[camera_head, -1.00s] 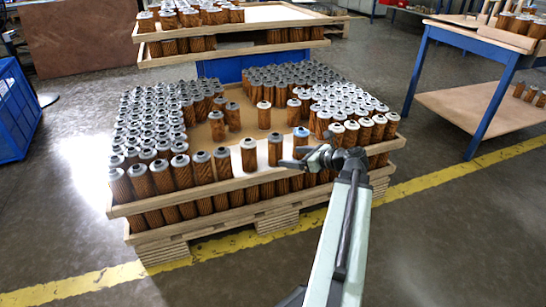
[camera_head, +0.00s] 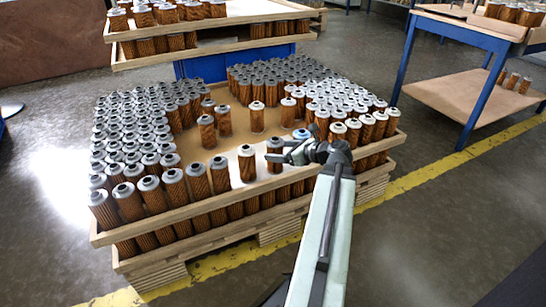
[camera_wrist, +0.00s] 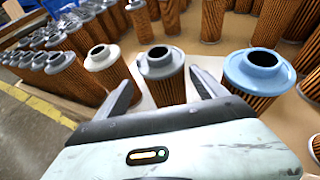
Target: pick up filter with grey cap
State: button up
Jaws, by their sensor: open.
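The filter with a grey cap (camera_head: 274,146) stands upright near the front right of the open patch in the crate, with a pleated brown body. In the wrist view the grey-capped filter (camera_wrist: 161,64) is between the fingertips of my gripper (camera_wrist: 163,77), with one finger on each side. The fingers are open, with no clear contact visible.
The wooden crate (camera_head: 190,232) stands on a pallet, with dense rows of filters at left, back and right. Its front rim lies under my arm. Another loaded crate (camera_head: 215,50) is behind. A blue-legged table (camera_head: 484,101) stands at right.

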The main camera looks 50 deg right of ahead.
jog(key=x, duration=0.2)
jog(key=b+x, duration=0.1)
jog(key=x, duration=0.1)
jog(key=d+b+x, duration=0.1)
jog(key=shift+w+f, duration=0.3)
jog(key=shift+f, duration=0.15)
jog(key=shift+w+a, duration=0.15)
jog(key=shift+w, duration=0.25)
jog(key=c, duration=1.5)
notch_tip(320, 180, up, 10)
jog(key=p, duration=1)
jog(key=shift+r, duration=0.2)
jog(key=shift+c, duration=0.2)
